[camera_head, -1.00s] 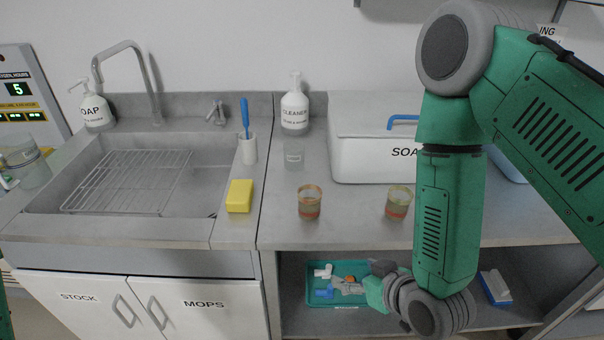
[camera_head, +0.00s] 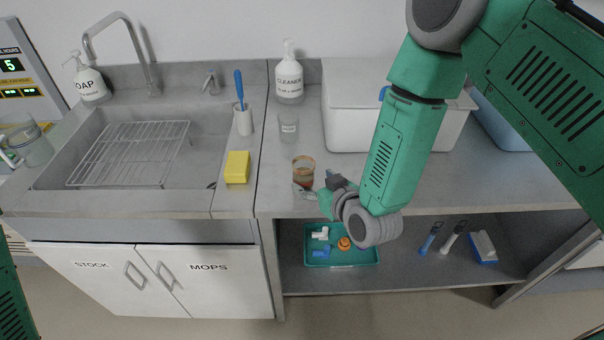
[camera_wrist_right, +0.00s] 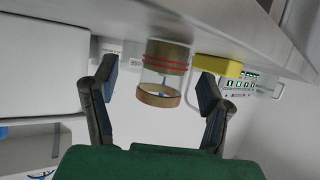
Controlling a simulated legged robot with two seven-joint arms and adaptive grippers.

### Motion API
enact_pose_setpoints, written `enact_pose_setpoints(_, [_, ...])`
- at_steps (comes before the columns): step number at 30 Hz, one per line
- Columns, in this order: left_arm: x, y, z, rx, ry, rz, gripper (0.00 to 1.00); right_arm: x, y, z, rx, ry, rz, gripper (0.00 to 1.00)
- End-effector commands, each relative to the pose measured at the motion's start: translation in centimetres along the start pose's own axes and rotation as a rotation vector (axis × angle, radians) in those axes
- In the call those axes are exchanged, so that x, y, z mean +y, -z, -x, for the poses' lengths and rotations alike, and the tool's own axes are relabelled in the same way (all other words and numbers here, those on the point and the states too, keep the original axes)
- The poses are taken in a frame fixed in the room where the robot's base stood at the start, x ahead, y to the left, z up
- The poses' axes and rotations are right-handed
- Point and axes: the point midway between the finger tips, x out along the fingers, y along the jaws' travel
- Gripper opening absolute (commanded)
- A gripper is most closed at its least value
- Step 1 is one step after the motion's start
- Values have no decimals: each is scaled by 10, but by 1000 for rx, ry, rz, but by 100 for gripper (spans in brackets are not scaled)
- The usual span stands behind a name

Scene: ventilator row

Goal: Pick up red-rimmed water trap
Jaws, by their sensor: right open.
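The red-rimmed water trap (camera_head: 303,166) is a clear cup with a reddish-orange rim. It stands upright near the counter's front edge, right of the yellow sponge. In the right wrist view the trap (camera_wrist_right: 162,72) appears upside down, with red bands and a brown lower part, framed between two spread fingers. The second cup is out of sight, in the area behind my right arm. My left gripper is out of view.
A yellow sponge (camera_head: 237,167) and a clear beaker (camera_head: 288,128) stand nearby on the counter. A white bin (camera_head: 345,115) is behind my right arm. Below, the shelf holds a teal tray (camera_head: 365,256) with small parts. The sink (camera_head: 60,175) is left.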

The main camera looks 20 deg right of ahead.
Motion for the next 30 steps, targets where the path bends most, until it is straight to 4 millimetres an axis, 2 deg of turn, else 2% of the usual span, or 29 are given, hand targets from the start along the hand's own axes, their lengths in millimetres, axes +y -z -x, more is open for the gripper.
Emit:
enact_pose_setpoints(6, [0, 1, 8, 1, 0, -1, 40, -9, 5, -33, 0, 0, 2, 67])
enact_pose_setpoints(9, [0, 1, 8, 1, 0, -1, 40, -10, 5, -42, 0, -1, 3, 67])
enact_pose_setpoints(17, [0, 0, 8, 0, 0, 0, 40, -9, 4, -44, -1, 0, 3, 67])
enact_pose_setpoints(21, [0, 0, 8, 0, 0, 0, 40, -8, 4, -44, -1, 0, 2, 18])
enact_pose_setpoints(22, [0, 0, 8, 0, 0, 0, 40, -8, 4, -44, -1, 1, 2, 10])
enact_pose_setpoints(30, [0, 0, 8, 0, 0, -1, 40, -8, 4, -44, -2, 0, 2, 11])
